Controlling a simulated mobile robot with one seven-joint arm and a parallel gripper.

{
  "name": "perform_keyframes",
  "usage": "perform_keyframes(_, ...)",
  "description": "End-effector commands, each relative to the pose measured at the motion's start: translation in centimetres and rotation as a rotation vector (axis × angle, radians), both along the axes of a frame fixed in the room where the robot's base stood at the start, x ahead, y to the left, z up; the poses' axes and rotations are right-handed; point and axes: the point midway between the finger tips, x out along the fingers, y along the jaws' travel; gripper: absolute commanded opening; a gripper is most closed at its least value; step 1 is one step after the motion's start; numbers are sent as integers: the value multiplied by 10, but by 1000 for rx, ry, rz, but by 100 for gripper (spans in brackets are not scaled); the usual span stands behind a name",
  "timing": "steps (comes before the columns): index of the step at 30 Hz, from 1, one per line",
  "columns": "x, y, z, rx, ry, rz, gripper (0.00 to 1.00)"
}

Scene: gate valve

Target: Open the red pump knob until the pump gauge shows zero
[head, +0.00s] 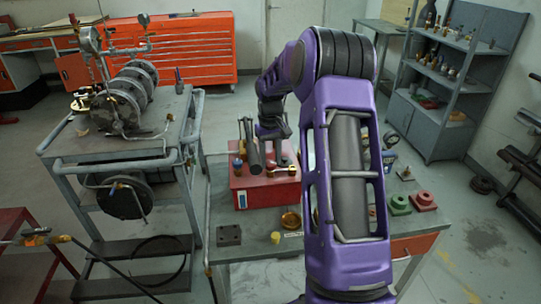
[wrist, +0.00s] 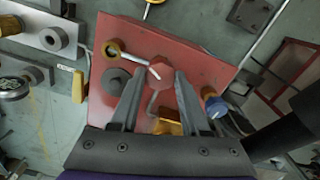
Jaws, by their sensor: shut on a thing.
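The red pump knob (wrist: 160,69), with a pale line on its top, sits on a red box (wrist: 205,62) in the wrist view. My gripper (wrist: 154,78) has one dark finger on each side of it and is shut on it. In the head view the red box (head: 262,192) stands on the bench, and my gripper is over it, partly hidden by my purple arm; the red knob cannot be made out there. A round dial (wrist: 13,88) shows at the left edge of the wrist view; whether it is the pump gauge, and its reading, I cannot tell.
The box also carries a blue knob (wrist: 214,104), a brass ring fitting (wrist: 113,48) and a dark round part (wrist: 117,82). On the bench are a dark block (head: 229,235) and green parts (head: 399,204). A cart with flanged pipe (head: 125,98) stands left.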

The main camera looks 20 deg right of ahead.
Motion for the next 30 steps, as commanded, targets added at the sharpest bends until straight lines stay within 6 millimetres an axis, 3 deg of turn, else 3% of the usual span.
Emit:
perform_keyframes(15, 1, 0, 1, -1, -3, 409, 0)
perform_keyframes(30, 1, 0, 1, -1, -3, 539, 0)
